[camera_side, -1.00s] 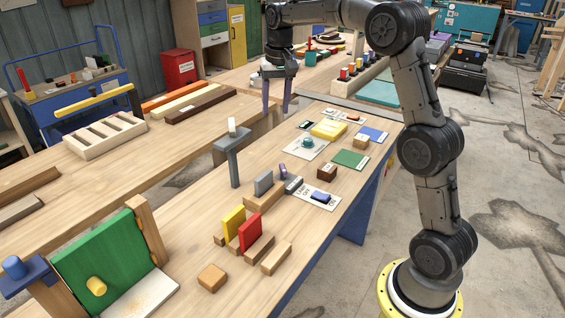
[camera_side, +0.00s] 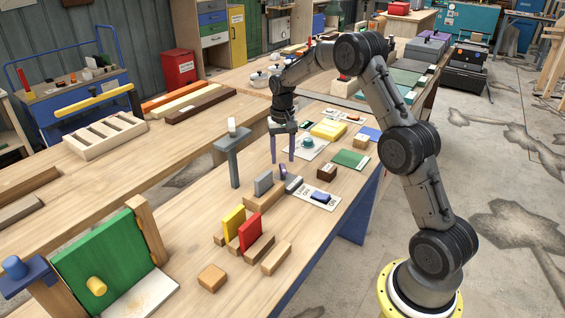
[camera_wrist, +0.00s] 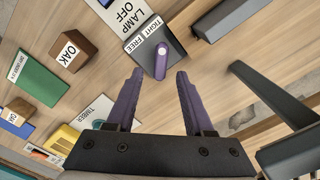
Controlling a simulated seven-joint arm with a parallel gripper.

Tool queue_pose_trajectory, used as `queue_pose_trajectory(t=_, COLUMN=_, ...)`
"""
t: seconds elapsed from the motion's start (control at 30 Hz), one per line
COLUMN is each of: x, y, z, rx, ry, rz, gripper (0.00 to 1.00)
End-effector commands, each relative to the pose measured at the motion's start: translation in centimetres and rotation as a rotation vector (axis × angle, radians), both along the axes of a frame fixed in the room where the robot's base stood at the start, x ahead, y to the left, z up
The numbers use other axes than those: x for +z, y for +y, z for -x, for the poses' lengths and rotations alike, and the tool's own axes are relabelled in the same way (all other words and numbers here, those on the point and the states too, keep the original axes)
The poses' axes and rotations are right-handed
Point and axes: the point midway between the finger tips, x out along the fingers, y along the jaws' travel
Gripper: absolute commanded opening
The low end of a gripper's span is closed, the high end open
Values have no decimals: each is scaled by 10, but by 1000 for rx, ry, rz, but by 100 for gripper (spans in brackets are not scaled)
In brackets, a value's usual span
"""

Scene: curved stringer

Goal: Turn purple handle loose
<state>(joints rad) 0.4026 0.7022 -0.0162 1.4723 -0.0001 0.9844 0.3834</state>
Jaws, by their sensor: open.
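The purple handle (camera_wrist: 161,64) is a short rounded lever with a white dot, mounted on a dark grey block (camera_wrist: 170,45). A white label (camera_wrist: 142,35) beside it reads TIGHT and FREE. In the side view the handle (camera_side: 283,172) shows small, just below my gripper (camera_side: 283,160). My gripper's two purple fingers point down, spread apart and empty. In the wrist view the fingertips of my gripper (camera_wrist: 160,72) lie to either side of the handle's lower end in the picture. No contact shows; the height gap is hard to judge.
A grey T-shaped post (camera_side: 233,160) stands left of my gripper. A grey upright block (camera_side: 263,183) is close by on the near left. A LAMP OFF card (camera_side: 321,196) lies to the right. The OAK block (camera_side: 327,172) and green block (camera_side: 350,159) sit further right.

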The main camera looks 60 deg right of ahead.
Motion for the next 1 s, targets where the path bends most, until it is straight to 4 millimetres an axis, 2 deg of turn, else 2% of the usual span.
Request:
queue_pose_trajectory(t=0.1, x=-16, y=0, z=0, rx=0, ry=2, rz=-1, gripper=52)
queue_pose_trajectory(t=0.2, x=-24, y=0, z=0, rx=0, ry=1, rz=-1, gripper=52)
queue_pose_trajectory(t=0.57, x=-29, y=0, z=0, rx=0, ry=-1, rz=1, gripper=52)
queue_pose_trajectory(t=0.67, x=-29, y=0, z=0, rx=0, ry=-1, rz=1, gripper=38)
queue_pose_trajectory(t=0.87, x=-28, y=0, z=0, rx=0, ry=-1, rz=1, gripper=2)
queue_pose_trajectory(t=1.0, x=-28, y=0, z=0, rx=0, ry=-1, rz=1, gripper=0)
